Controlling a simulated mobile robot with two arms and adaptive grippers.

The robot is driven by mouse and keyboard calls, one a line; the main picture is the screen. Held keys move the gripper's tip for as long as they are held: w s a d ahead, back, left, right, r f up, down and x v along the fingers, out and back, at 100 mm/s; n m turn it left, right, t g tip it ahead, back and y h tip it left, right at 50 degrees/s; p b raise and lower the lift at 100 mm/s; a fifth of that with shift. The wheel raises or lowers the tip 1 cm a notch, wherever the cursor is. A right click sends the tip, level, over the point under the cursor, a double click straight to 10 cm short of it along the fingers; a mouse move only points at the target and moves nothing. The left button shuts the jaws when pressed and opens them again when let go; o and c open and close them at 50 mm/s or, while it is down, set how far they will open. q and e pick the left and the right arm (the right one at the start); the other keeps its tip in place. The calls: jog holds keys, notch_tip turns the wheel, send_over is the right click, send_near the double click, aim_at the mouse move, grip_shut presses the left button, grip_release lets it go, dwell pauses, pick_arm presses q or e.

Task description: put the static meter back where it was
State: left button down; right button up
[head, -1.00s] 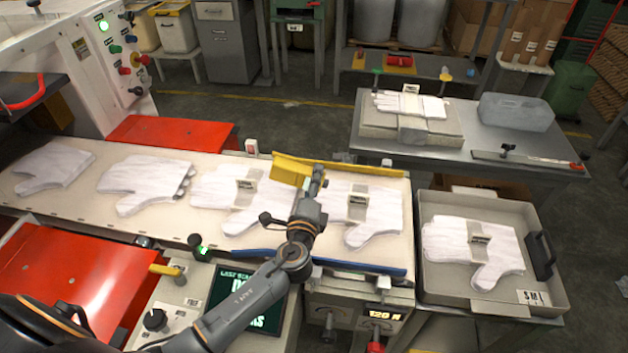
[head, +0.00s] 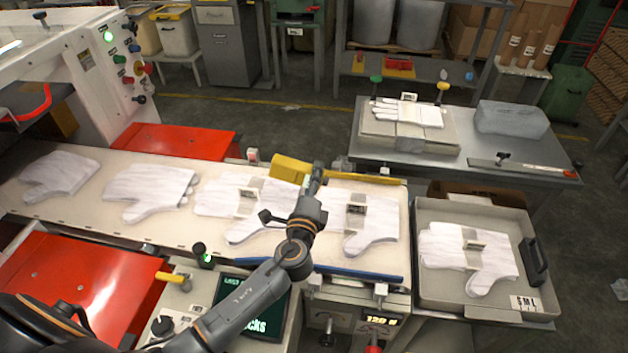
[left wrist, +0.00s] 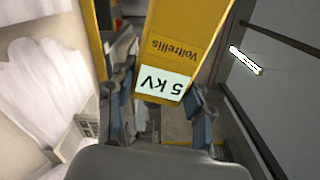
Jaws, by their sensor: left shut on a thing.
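The static meter is a yellow block (head: 287,168) over the far edge of the belt in the head view. In the left wrist view the meter (left wrist: 178,45) shows a label reading "Voltrellis" and a pale display reading "5 kV", both upside down. My left gripper (head: 316,172) is shut on it; in the left wrist view its fingers (left wrist: 158,98) stand on either side of the meter's near end. The gripper's arm hides part of the meter and the belt. I cannot tell whether the meter touches anything below. My right gripper is not in view.
Several white gloves lie along the pale belt (head: 95,222). A yellow rail (head: 365,178) runs along its far right edge, a blue strip (head: 355,272) along the near edge. A grey tray (head: 437,292) with gloves stands right. A grey table (head: 485,160) with stacked gloves is behind.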

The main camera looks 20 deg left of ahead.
pick_arm(q)
jog(key=shift+r+p, duration=0.65)
jog(key=shift+r, duration=0.55)
